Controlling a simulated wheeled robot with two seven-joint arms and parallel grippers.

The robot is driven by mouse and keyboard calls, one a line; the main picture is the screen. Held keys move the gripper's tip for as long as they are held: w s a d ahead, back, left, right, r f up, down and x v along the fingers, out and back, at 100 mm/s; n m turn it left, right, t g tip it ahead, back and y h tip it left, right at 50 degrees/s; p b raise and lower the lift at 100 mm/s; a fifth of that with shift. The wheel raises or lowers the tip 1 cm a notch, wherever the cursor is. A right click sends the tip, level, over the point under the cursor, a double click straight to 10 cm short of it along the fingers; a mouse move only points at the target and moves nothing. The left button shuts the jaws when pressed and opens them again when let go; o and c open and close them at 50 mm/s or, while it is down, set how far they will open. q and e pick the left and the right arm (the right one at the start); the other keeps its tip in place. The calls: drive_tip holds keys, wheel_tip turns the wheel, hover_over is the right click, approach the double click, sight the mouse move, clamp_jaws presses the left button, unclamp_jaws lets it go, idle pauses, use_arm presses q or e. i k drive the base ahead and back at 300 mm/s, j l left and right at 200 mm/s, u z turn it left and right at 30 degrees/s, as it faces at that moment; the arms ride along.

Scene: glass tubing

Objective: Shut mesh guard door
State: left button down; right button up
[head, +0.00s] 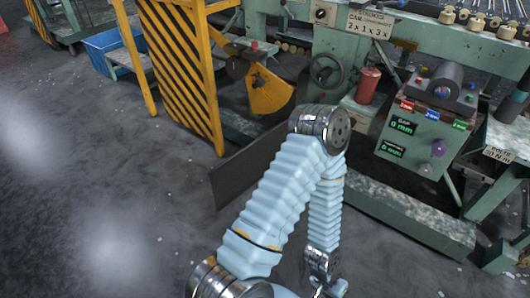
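The likely guard door is a yellow-framed panel with black and yellow diagonal stripes (180,62), at the upper left in the head view. It stands upright and juts out from the green machine (420,38) at an angle, so it looks open. I cannot make out mesh on it. One of my arms, in pale blue sleeves, rises from the bottom edge, bends at a metal elbow and drops to a wrist at the bottom centre. It is apart from the door.
A yellow quarter-round guard (268,92), a handwheel (326,70) and a red cylinder (367,85) are right of the panel. A control box (423,140) stands at the right. The floor (90,190) at left is clear.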

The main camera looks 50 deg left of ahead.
sight(251, 159)
drive_tip(key=k+j, duration=0.1)
drive_tip(key=j, duration=0.5)
drive_tip(key=k+j+z, duration=0.15)
drive_tip(key=j, duration=0.4)
drive_tip(key=k+j, duration=0.1)
drive_tip(key=j, duration=0.5)
drive_tip(key=k+j+z, duration=0.1)
drive_tip(key=j, duration=0.45)
drive_tip(key=k+j+z, duration=0.1)
drive_tip(key=j, duration=0.5)
drive_tip(key=k+j, duration=0.25)
drive_tip(key=j, duration=0.25)
drive_tip(key=k+j+z, duration=0.1)
drive_tip(key=j, duration=0.45)
drive_tip(key=k+j+z, duration=0.1)
drive_tip(key=k+j, duration=0.15)
drive_tip(key=j, duration=0.3)
